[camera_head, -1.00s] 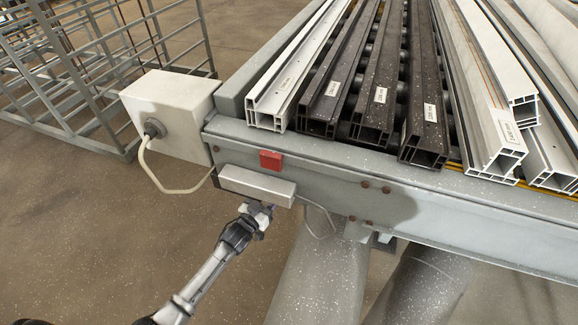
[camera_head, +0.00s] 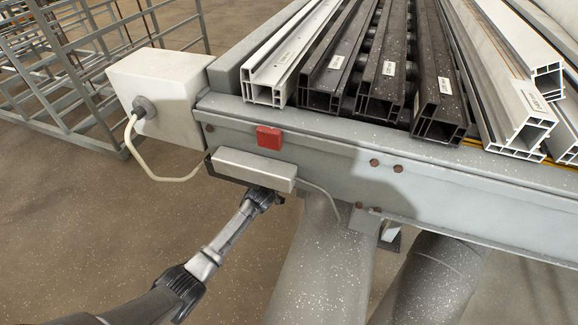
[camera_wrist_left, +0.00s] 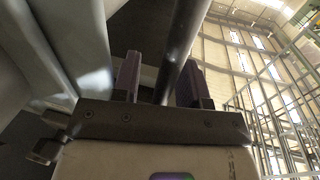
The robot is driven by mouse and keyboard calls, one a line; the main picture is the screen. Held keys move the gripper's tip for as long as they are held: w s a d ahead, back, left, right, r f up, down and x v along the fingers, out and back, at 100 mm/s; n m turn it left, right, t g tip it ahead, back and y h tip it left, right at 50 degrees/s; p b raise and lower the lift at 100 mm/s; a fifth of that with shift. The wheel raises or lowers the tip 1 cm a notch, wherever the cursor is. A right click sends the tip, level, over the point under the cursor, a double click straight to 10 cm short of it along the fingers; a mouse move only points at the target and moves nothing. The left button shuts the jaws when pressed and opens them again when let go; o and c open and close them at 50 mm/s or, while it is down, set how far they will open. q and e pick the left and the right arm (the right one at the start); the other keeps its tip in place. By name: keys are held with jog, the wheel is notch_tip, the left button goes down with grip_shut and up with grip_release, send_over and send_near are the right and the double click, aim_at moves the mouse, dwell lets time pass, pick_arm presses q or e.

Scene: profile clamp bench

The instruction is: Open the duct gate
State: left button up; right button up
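Two grey ducts hang under the bench, a nearer one (camera_head: 318,265) and one to its right (camera_head: 428,280). I cannot make out a gate on them in the head view. My left gripper (camera_head: 268,196) reaches up under a light grey box on the bench front, left of the nearer duct; its fingertips are hidden there. In the left wrist view its two fingers (camera_wrist_left: 160,75) stand apart, with a dark rod (camera_wrist_left: 183,40) passing between them, closer to the right finger. I cannot tell whether they touch it. My right gripper is in neither view.
The light grey box (camera_head: 254,170) sits below a red block (camera_head: 269,137) on the bench front (camera_head: 330,140). A white box (camera_head: 160,95) with a cable is at the left corner. White and dark profiles (camera_head: 325,75) lie on top. A wire cage (camera_head: 60,80) stands behind left.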

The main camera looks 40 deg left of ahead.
pick_arm(q)
jog(key=shift+w, duration=0.15)
jog(key=shift+c, duration=0.2)
grip_shut()
dwell(0.4)
